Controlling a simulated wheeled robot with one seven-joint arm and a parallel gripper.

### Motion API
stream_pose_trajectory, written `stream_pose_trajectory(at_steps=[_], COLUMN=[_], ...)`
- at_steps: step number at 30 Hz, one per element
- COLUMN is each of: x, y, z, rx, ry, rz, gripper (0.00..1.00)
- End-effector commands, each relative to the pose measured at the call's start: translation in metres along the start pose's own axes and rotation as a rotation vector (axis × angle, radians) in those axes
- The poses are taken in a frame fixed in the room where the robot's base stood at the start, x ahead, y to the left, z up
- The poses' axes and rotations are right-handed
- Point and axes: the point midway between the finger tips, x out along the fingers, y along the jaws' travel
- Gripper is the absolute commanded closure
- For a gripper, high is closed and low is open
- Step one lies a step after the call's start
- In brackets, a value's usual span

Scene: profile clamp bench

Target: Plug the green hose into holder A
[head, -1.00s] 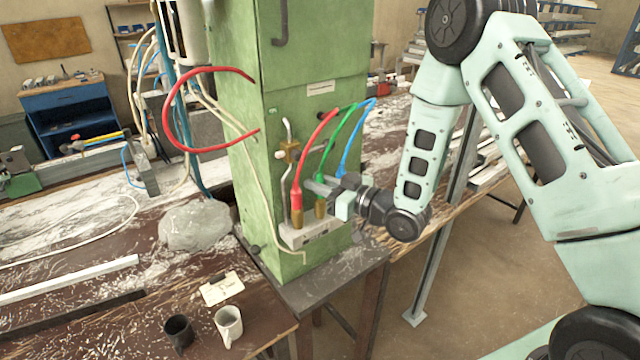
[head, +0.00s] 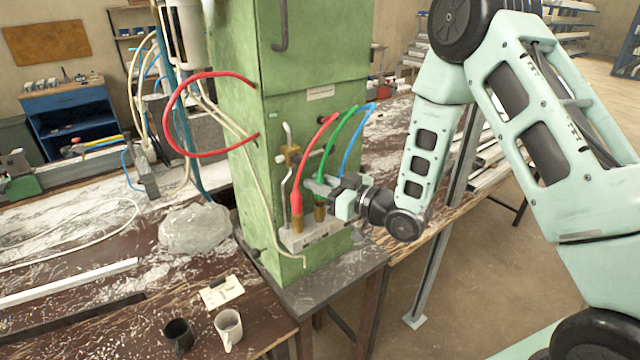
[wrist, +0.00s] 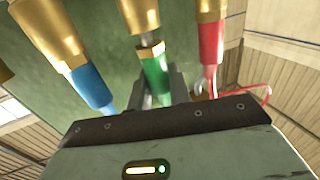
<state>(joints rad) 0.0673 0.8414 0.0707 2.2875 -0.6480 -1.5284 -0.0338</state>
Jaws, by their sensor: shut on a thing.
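The green hose (head: 338,137) arches out from the green column and down to my gripper (head: 322,187). My gripper is shut on the green hose end, which also shows between the fingers (wrist: 158,80) in the wrist view. A brass fitting (head: 320,212) stands below the fingers on the pale holder block (head: 325,231). In the wrist view, a short silver stem shows between the green hose's brass nut (wrist: 151,52) and the brass socket (wrist: 139,14). I cannot tell how deep the stem sits. No letter A is readable.
The red hose (head: 298,188) meets a brass fitting to the left of the green one. The blue hose (head: 356,132) comes down behind my gripper; in the wrist view its end (wrist: 92,88) meets brass. Two mugs (head: 228,328) stand on the table at the front.

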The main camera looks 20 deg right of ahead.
Motion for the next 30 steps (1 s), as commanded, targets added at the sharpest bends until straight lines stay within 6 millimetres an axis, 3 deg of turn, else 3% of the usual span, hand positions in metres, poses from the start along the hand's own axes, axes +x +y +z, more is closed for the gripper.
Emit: stream_pose_trajectory(at_steps=[30], x=[0.000], y=[0.000], z=[-0.029], rx=[0.000], ry=[0.000], rz=[0.000], gripper=[1.00])
